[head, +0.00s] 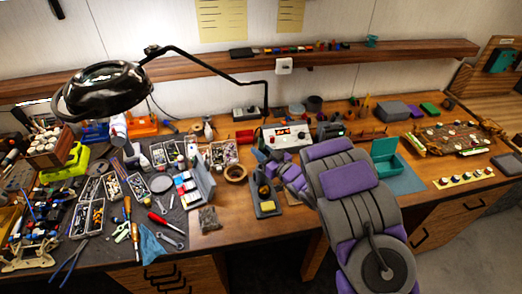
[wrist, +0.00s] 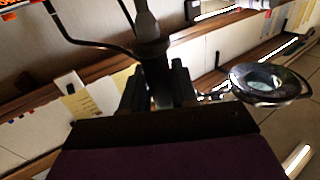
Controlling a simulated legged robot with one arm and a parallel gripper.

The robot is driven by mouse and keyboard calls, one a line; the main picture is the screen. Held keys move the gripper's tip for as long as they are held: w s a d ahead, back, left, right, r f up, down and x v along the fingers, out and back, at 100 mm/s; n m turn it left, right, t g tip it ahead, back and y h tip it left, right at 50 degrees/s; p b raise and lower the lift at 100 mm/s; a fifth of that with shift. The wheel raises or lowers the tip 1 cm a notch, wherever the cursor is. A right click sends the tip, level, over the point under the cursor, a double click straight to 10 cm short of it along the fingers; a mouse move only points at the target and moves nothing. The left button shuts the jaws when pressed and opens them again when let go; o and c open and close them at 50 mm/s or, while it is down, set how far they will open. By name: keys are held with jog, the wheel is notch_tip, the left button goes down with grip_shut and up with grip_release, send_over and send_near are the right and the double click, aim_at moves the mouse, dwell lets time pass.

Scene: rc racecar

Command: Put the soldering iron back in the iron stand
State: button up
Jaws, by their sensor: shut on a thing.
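My gripper (wrist: 160,88) is shut on the soldering iron (wrist: 147,24). In the wrist view the iron's grey and dark body stands up between the two dark fingers, and a dark cable curves beside it. In the head view the iron is too small and covered to make out. There my gripper is mostly hidden by my purple and grey arm, near the soldering station (head: 285,137). The iron stand (head: 257,212), a dark tray with a yellow sponge, sits on the bench just left of my arm and in front of the station.
A tape roll (head: 236,173) and a blue-grey case (head: 202,180) lie left of the stand. A teal open box (head: 385,150) is right of my arm. A magnifier lamp (head: 105,88) hangs over the left side. A wooden shelf (head: 215,66) runs along the wall.

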jog(key=shift+f+b, duration=0.6)
jog(key=shift+f, duration=1.2)
jog(key=o, duration=1.1)
jog(key=shift+c, duration=0.2)
jog(key=shift+s, duration=0.1)
jog(key=v, duration=1.7)
jog(key=shift+d+p, duration=0.2)
jog(key=shift+p, duration=0.1)
jog(key=shift+f, duration=0.1)
